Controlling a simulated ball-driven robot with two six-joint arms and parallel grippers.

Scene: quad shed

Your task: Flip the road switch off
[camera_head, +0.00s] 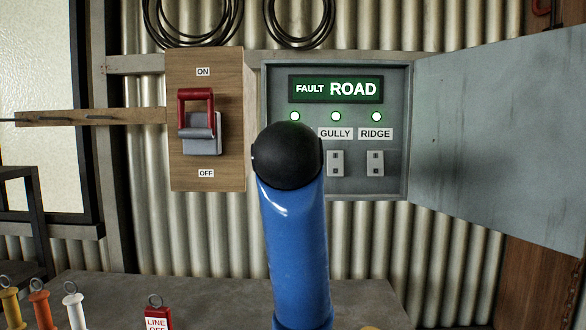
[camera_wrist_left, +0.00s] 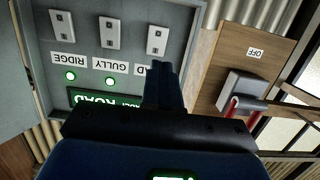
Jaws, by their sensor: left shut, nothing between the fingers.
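The road switch (camera_wrist_left: 158,40) is a small pale plate in the left wrist view, where the picture is upside down. The road label (camera_wrist_left: 140,69) beside it is partly covered. My left gripper (camera_wrist_left: 165,68) is shut and empty, with its fingertips in front of the panel close to the road switch. I cannot tell whether they touch it. In the head view my blue arm and its black joint hide the road switch and the gripper. The grey panel box (camera_head: 341,187) has a green display (camera_head: 336,89) reading FAULT ROAD. My right gripper is not in view.
The gully switch (camera_head: 336,163) and ridge switch (camera_head: 375,163) sit to the right. Three lamps glow green, including the left one (camera_head: 295,116). The box door (camera_head: 500,130) stands open. A red-handled lever switch (camera_head: 196,108) is at left, near ON. A red tag (camera_head: 157,318) stands below.

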